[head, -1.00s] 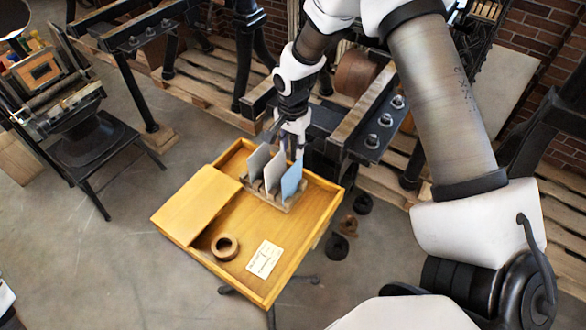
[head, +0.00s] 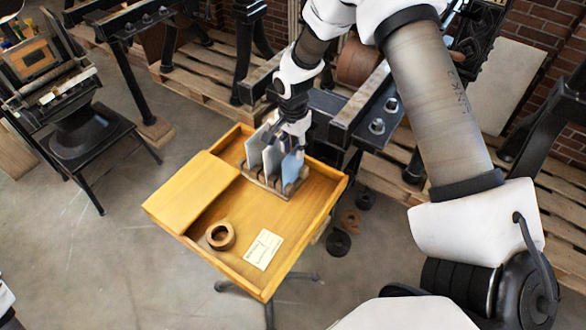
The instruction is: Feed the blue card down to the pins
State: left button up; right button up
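The blue card (head: 291,168) stands upright at the right end of a small wooden rack (head: 267,188) in the wooden tray (head: 300,237). Grey-white cards (head: 271,158) stand beside it in the same rack. My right gripper (head: 293,141) reaches down from above to the top of the blue card and partly covers it. The fingertips are too small and hidden to tell whether they are closed on it. My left gripper is not in view. I cannot make out any pins for the card in this view.
A wooden ring (head: 220,236) and a paper label (head: 263,249) lie in the tray, next to a flat wooden board (head: 193,193). An iron press frame (head: 362,118) stands close behind the tray. A small press on a black stand (head: 85,135) is at the left, with open floor between.

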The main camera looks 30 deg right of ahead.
grip_shut()
jog(key=shift+r, duration=0.1)
jog(key=shift+r+p, duration=1.5)
jog(key=shift+p, duration=0.1)
notch_tip(320, 180, up, 6)
jog(key=p, duration=0.5)
jog(key=shift+f, duration=0.1)
